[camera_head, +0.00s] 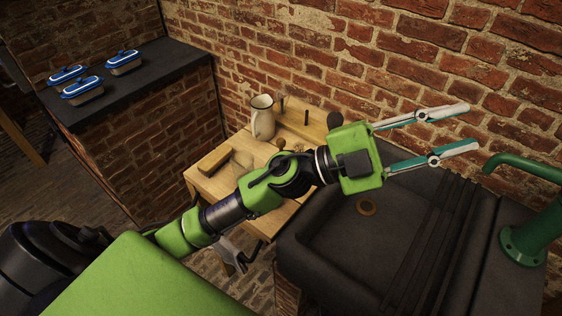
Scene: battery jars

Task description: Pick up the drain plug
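I cannot surely pick out the drain plug. My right gripper is not in view.
A wooden table (208,181) beside the sink holds a white pitcher (262,118), a wooden block (214,161) and small items. A green pump or tap (522,240) stands at the right. Blue-lidded containers (83,88) sit on a dark counter (165,72) at the upper left.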

